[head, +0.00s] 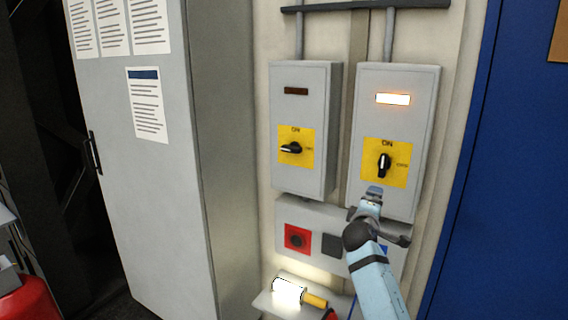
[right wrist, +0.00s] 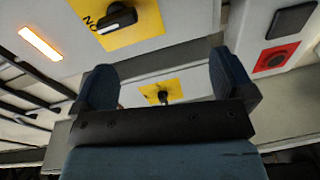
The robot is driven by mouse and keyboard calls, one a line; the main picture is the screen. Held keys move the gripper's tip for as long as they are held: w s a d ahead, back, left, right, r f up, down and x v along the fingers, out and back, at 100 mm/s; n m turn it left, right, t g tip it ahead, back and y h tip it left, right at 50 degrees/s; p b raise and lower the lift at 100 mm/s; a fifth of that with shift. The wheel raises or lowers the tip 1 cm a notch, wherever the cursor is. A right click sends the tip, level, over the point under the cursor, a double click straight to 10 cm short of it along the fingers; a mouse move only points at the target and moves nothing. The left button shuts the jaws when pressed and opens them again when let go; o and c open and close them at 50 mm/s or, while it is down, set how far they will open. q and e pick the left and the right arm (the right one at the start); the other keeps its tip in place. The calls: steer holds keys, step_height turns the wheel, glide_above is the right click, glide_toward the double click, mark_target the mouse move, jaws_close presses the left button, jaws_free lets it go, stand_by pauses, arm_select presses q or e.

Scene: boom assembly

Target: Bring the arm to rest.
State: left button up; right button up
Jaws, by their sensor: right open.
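My right gripper (head: 374,196) is in front of the lower part of the right switch box (head: 428,105), below its rotary switch (head: 384,164). In the right wrist view the gripper's two fingers (right wrist: 164,78) stand wide apart with nothing between them. The black handle of the right switch is upright, pointing to ON, and the indicator above it (head: 393,99) glows. The left switch box (head: 305,85) has a dark indicator and its handle (head: 291,148) lies level. Both switches also show in the right wrist view, the nearer one (right wrist: 118,18) at the top. My left gripper is out of view.
A lower panel with a red button (head: 297,238) and a dark square (head: 333,245) is partly hidden by my right arm. A lit lamp (head: 288,290) with a yellow handle rests on a shelf below. A grey cabinet (head: 165,190) stands left, a blue door (head: 510,170) right.

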steer(key=s+a+f+m+g+y+p, duration=0.25)
steer(key=s+f+y, duration=0.45)
steer(key=s+f, duration=1.4)
steer(key=s+a+f+m+y+p, duration=0.1)
steer(key=s+f, duration=0.2)
steer(key=s, duration=0.5)
steer(key=s+a+f+m+g+y, duration=0.1)
steer(key=s+a+f+m+y, duration=0.1)
steer(key=s, duration=0.7)
steer(key=s+a+f+m+y+p, duration=0.1)
steer(key=s+f, duration=0.3)
steer(key=s, duration=0.4)
steer(key=shift+s+a+m+y+p, duration=0.2)
steer(key=shift+a+m+y+p, duration=0.15)
steer(key=shift+a+m, duration=0.35)
steer(key=shift+g, duration=0.25)
